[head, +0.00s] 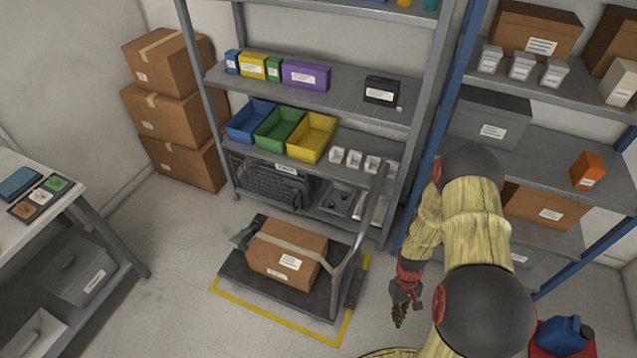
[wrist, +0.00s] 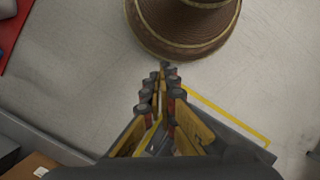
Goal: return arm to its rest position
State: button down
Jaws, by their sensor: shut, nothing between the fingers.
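My arm (head: 475,225) reaches up on the right side of the head view and bends down to my gripper (head: 400,314). The gripper hangs low over the floor, right of the platform trolley, and points downward. In the wrist view my gripper (wrist: 165,75) is shut, its fingers together with nothing between them. Beyond the fingertips is the round brown ribbed base (wrist: 185,25), which is mine. The gripper appears clear of the trolley and shelves.
A platform trolley (head: 235,270) with a strapped carton (head: 285,252) stands inside yellow floor tape (head: 270,318). A grey shelf (head: 345,85) and a blue-post shelf (head: 540,150) stand behind. A workbench (head: 30,215) is left; a blue canister (head: 565,335) is lower right. Floor between bench and trolley is clear.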

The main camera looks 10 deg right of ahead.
jog(key=w+a+r+m+t+b, duration=0.1)
jog(key=w+a+r, duration=0.1)
jog(key=r, duration=0.9)
jog(key=w+a+r+m+b, duration=0.1)
jog(key=w+r, duration=0.1)
jog(key=r, duration=0.9)
jog(key=s+a+r+n+t+b, duration=0.1)
jog(key=a+r+t, duration=0.3)
jog(key=r, duration=0.9)
jog(key=s+a+r+t+b, duration=0.2)
jog(key=s+a+r+t, duration=0.2)
jog(key=a+r, duration=0.4)
notch_tip(320, 180, up, 6)
jog(key=shift+s+r+n+h, duration=0.1)
jog(key=shift+s+n+h, duration=0.1)
jog(key=shift+n+h, duration=0.2)
jog(key=shift+f+b, duration=0.2)
jog(key=shift+b, duration=0.15)
